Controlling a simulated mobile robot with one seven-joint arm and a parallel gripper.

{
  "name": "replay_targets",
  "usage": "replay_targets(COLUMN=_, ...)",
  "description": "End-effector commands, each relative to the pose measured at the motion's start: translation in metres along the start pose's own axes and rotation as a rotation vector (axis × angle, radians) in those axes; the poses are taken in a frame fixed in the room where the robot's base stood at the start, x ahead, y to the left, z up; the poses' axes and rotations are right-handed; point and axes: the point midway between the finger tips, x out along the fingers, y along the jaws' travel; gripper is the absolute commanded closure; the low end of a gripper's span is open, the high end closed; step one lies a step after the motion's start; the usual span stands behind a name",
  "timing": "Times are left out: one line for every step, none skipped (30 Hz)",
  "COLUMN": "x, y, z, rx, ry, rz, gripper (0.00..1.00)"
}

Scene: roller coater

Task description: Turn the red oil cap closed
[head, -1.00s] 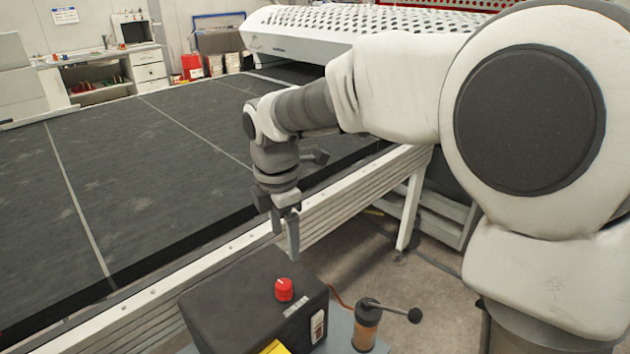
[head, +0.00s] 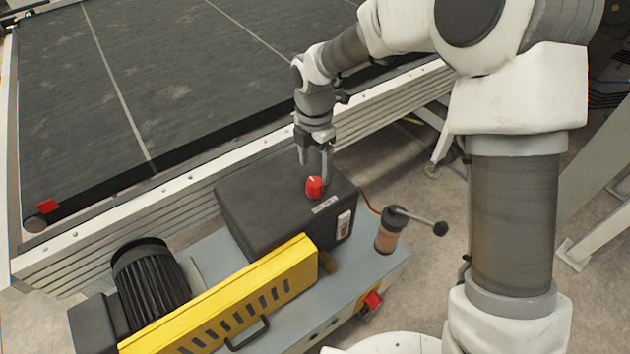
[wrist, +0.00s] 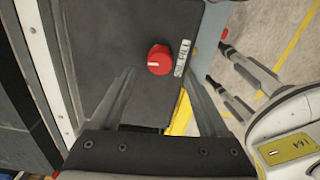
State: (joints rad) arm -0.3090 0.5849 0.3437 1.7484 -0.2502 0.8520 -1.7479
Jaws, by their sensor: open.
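The red oil cap (head: 314,187) sits on top of the dark grey box (head: 262,226), near its right end, beside a small label plate. It also shows in the wrist view (wrist: 159,60), with a white line across its top. My gripper (head: 314,171) is open and points down over the box at the cap. In the head view its fingers are just behind and around the cap's upper part; I cannot tell whether they touch it. In the wrist view the cap lies beyond the fingertips, roughly between them, and nothing is held.
A yellow slotted guard (head: 226,297) and a black ribbed motor (head: 150,280) stand in front and left of the box. An orange-brown cylinder with a black-knobbed lever (head: 388,238) stands to the right. The white conveyor rail (head: 110,230) runs close behind.

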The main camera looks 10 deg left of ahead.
Motion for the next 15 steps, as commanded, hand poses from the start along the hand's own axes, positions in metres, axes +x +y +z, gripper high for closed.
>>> replay_targets(x=0.012, y=-0.001, z=-0.001, rx=-0.002, ry=0.002, rz=-0.004, gripper=0.21)
replay_targets(x=0.018, y=-0.001, z=-0.001, rx=-0.002, ry=0.002, rz=-0.004, gripper=0.21)
replay_targets(x=0.025, y=0.000, z=-0.001, rx=-0.001, ry=0.002, rz=-0.003, gripper=0.21)
replay_targets(x=0.031, y=0.000, z=-0.001, rx=-0.001, ry=0.002, rz=-0.003, gripper=0.21)
replay_targets(x=0.036, y=0.000, z=-0.001, rx=-0.001, ry=0.002, rz=-0.002, gripper=0.21)
replay_targets(x=0.041, y=0.000, z=-0.001, rx=-0.001, ry=0.002, rz=-0.002, gripper=0.21)
replay_targets(x=0.046, y=0.000, z=-0.001, rx=0.000, ry=0.002, rz=-0.002, gripper=0.21)
replay_targets(x=0.049, y=0.000, z=-0.001, rx=0.000, ry=0.001, rz=-0.002, gripper=0.21)
replay_targets(x=0.053, y=0.000, z=-0.001, rx=0.000, ry=0.001, rz=-0.001, gripper=0.21)
replay_targets(x=0.056, y=0.000, z=-0.001, rx=0.000, ry=0.001, rz=-0.001, gripper=0.21)
replay_targets(x=0.058, y=0.000, z=-0.001, rx=0.000, ry=0.001, rz=-0.001, gripper=0.21)
replay_targets(x=0.060, y=0.000, z=-0.001, rx=0.000, ry=0.001, rz=0.000, gripper=0.21)
replay_targets(x=0.061, y=0.000, z=-0.001, rx=0.000, ry=0.001, rz=0.000, gripper=0.21)
replay_targets(x=0.062, y=0.000, z=-0.001, rx=0.000, ry=0.001, rz=0.000, gripper=0.21)
replay_targets(x=0.063, y=0.000, z=-0.001, rx=0.000, ry=0.000, rz=0.000, gripper=0.21)
